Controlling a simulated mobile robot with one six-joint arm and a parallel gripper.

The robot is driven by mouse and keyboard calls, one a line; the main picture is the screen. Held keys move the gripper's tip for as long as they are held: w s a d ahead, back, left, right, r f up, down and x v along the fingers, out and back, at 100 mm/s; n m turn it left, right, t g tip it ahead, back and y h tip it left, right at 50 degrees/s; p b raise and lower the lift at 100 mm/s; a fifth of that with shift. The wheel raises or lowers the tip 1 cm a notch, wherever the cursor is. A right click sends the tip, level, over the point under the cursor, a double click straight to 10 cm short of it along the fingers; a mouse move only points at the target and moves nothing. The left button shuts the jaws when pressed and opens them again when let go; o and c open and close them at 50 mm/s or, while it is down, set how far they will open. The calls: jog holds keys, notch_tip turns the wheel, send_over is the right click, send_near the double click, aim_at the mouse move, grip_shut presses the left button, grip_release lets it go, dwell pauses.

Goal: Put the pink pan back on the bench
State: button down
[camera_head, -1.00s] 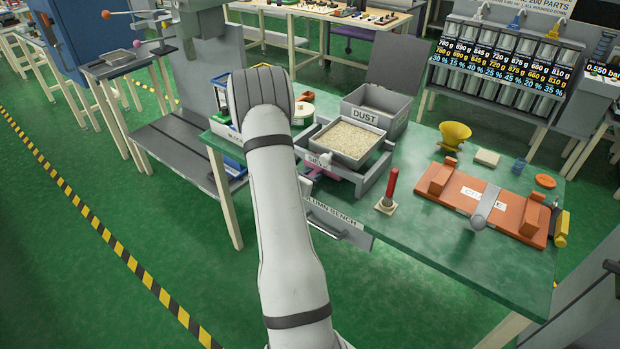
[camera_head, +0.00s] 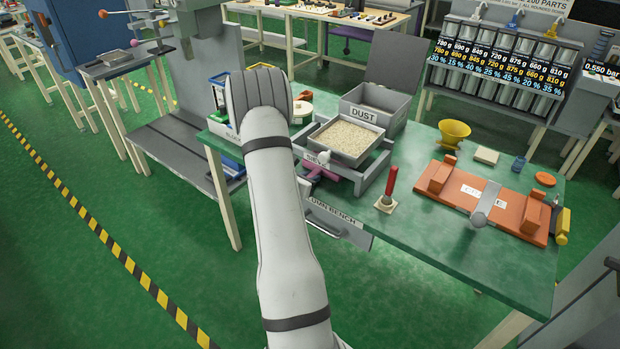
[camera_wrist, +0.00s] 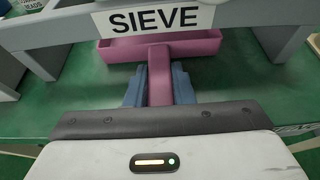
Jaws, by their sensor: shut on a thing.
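The pink pan (camera_wrist: 165,46) is partly hidden behind the sieve frame and its SIEVE sign (camera_wrist: 155,19) in the wrist view. Its handle points toward my gripper (camera_wrist: 159,88), whose two blue-grey fingers are shut on the handle.
A sieve tray of pale grains (camera_head: 345,140) sits on the stand, with the grey DUST box (camera_head: 380,108) behind. A red-handled tool (camera_head: 389,190) stands to the right, then the orange cradle (camera_head: 480,200). The bench front between them is mostly clear.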

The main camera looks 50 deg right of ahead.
jog(key=shift+f, duration=0.1)
jog(key=c, duration=1.2)
grip_release()
jog(key=shift+o, duration=0.2)
jog(key=v, duration=0.7)
jog(key=shift+a+b, duration=0.4)
jog(key=s+a+r+m+g+y, duration=0.2)
jog(key=s+a+r+m, duration=0.1)
jog(key=a+r+m, duration=0.25)
jog(key=s+a+r+m+g+y, duration=0.1)
jog(key=s+a+r+m+y, duration=0.1)
jog(key=s+a+r+m, duration=0.35)
jog(key=s+a+r+m+t+y, duration=0.1)
jog(key=s+a+r+m+y, duration=0.1)
jog(key=a, duration=0.7)
jog(key=s+a+r+m+t+y+p, duration=0.1)
jog(key=s+a+r+m+t+y, duration=0.1)
jog(key=a, duration=0.7)
jog(key=s+a+r+m+t+y, duration=0.1)
jog(key=s+a+r+m+y, duration=0.1)
jog(key=a, duration=0.7)
notch_tip(320, 180, up, 3)
jog(key=m+y, duration=0.1)
jog(key=y, duration=0.2)
jog(key=shift+a+f+m+y, duration=0.2)
jog(key=shift+a+m+y, duration=0.1)
jog(key=shift+m, duration=0.1)
